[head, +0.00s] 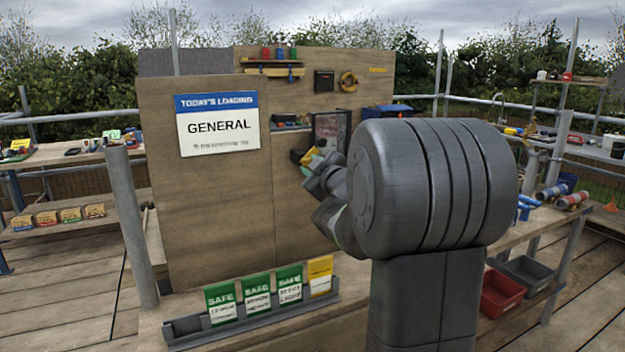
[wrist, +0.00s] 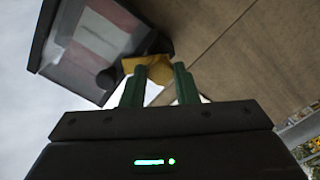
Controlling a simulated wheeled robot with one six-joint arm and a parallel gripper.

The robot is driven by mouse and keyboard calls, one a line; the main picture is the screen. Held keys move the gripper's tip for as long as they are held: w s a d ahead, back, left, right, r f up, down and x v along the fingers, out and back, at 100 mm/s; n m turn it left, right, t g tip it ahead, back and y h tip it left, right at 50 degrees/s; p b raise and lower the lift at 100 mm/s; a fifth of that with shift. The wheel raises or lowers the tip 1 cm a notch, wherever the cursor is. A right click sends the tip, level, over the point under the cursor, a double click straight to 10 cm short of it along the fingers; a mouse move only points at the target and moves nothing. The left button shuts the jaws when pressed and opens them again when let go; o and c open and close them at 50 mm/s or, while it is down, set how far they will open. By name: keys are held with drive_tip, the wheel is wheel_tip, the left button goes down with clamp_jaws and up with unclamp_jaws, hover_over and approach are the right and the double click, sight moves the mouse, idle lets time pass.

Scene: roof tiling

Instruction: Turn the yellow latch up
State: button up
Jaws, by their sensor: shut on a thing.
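The yellow latch (wrist: 148,64) shows in the wrist view between the green fingertips of my gripper (wrist: 160,72). My gripper is shut on it. The latch sits at the edge of a dark-framed box with a clear front (wrist: 100,42), beside a wooden board. In the head view my gripper (head: 316,162) is at the lower left of the dark-framed box (head: 331,130), with a bit of yellow showing at its tip. My arm hides part of the box and the board behind it. The latch's exact angle is hard to tell.
A wooden panel with a "GENERAL" sign (head: 219,124) stands left of my arm. A rack (head: 250,310) with green and yellow cards lies in front. Red (head: 501,293) and grey (head: 526,272) bins sit at the lower right. A blue box (head: 387,112) stands behind my arm.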

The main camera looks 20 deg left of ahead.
drive_tip(key=shift+f+n+b, duration=0.1)
drive_tip(key=shift+n+b, duration=2.95)
drive_tip(key=shift+n, duration=1.55)
drive_tip(key=o, duration=1)
drive_tip(key=p+v, duration=0.1)
drive_tip(key=v, duration=1.2)
drive_tip(key=shift+s+d+p, duration=0.25)
drive_tip(key=shift+d+p, duration=0.1)
